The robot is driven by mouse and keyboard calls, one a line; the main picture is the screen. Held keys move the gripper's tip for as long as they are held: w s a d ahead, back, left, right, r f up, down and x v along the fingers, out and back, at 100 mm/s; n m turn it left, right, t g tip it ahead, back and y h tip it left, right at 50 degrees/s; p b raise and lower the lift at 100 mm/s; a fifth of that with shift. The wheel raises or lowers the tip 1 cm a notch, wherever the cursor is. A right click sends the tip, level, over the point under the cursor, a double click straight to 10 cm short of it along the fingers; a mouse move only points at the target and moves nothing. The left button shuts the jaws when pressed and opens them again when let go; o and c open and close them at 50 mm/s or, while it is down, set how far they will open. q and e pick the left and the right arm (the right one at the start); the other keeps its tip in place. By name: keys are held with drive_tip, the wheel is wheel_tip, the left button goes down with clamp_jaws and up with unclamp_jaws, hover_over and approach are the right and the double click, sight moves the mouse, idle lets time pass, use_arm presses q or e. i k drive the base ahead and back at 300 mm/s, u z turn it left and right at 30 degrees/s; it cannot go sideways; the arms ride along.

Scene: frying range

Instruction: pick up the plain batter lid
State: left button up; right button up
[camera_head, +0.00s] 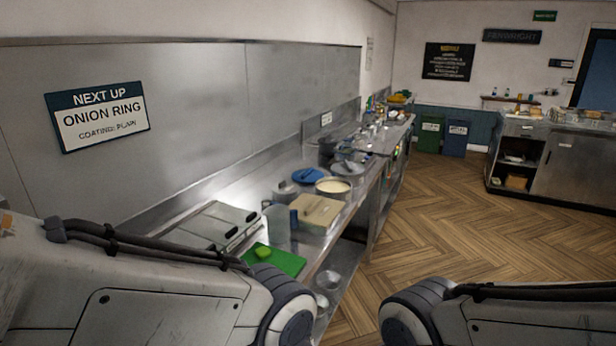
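Several lids or covers sit among the pans on the steel counter; I cannot tell for sure which is the plain batter lid. A blue round lid-like disc (307,175) lies left of an open round tub of pale batter (333,187). A grey-blue disc (347,168) with something on top lies behind the tub. A smaller grey knobbed piece (285,188) is at the left. A beige rectangular lidded pan (320,210) is in front of the tub. My two arms cross the lower picture, well in front of these things; both grippers are out of the frame.
A green board (277,262) with a green item (263,252) lies at the counter's near end, beside a steel lidded unit (205,228). A wall sign (97,116) reads ONION RING, COATING: PLAIN. Bowls stand on the lower shelf. The wooden floor (455,235) at right is clear.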

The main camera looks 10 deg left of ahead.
sight(311, 176)
drive_tip(key=k, duration=0.5)
drive_tip(key=z, duration=0.4)
drive_tip(key=i, duration=0.75)
drive_tip(key=z, duration=0.55)
drive_tip(key=i, duration=3.5)
drive_tip(key=u, duration=1.15)
drive_tip(key=i, duration=0.85)
drive_tip(key=u, duration=1.45)
drive_tip(key=i, duration=0.55)
drive_tip(key=u, duration=0.35)
